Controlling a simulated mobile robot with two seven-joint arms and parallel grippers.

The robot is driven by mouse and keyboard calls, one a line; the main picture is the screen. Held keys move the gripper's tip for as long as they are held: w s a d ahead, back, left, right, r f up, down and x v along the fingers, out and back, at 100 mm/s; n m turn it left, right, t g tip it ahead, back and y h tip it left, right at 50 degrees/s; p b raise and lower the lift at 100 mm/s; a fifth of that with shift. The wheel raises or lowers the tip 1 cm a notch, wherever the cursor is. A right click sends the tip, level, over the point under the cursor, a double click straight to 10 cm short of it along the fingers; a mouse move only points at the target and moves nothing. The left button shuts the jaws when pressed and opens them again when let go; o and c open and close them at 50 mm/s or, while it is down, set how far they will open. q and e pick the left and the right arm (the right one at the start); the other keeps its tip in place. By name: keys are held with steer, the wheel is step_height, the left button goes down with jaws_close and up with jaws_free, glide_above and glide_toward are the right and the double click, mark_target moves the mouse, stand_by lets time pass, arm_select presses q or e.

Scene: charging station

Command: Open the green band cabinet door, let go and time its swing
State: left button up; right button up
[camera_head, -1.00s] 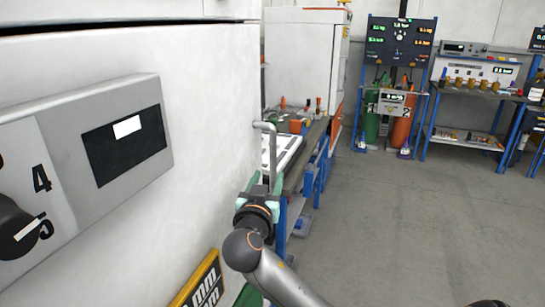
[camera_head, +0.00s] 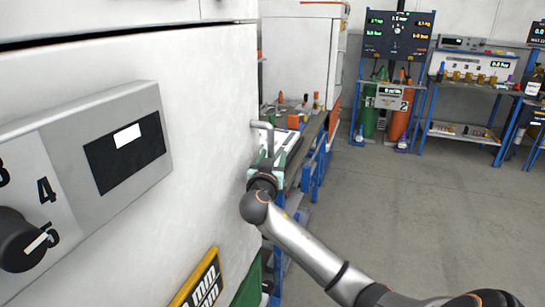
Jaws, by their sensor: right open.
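The white cabinet door (camera_head: 205,150) fills the left of the view, close to me. A green patch (camera_head: 248,288) shows low on its right side, perhaps the band. A grey bar handle (camera_head: 262,125) stands out near the door's right edge. My right gripper (camera_head: 265,166) is at the handle's lower part with its teal fingers apart, seemingly on either side of the bar. The wrist partly hides the fingers, and I cannot tell whether they touch the bar. I cannot see the door swung out from the cabinet. My left gripper is out of view.
A grey panel (camera_head: 150,98) with a dark display and black knob (camera_head: 20,240) juts from the door face. A blue-framed bench (camera_head: 318,165) with small items stands beyond the handle. Grey floor (camera_head: 400,220) on the right is open. Gauge stands and a bench are at the back.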

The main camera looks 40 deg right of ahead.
jaws_close()
stand_by(1.3)
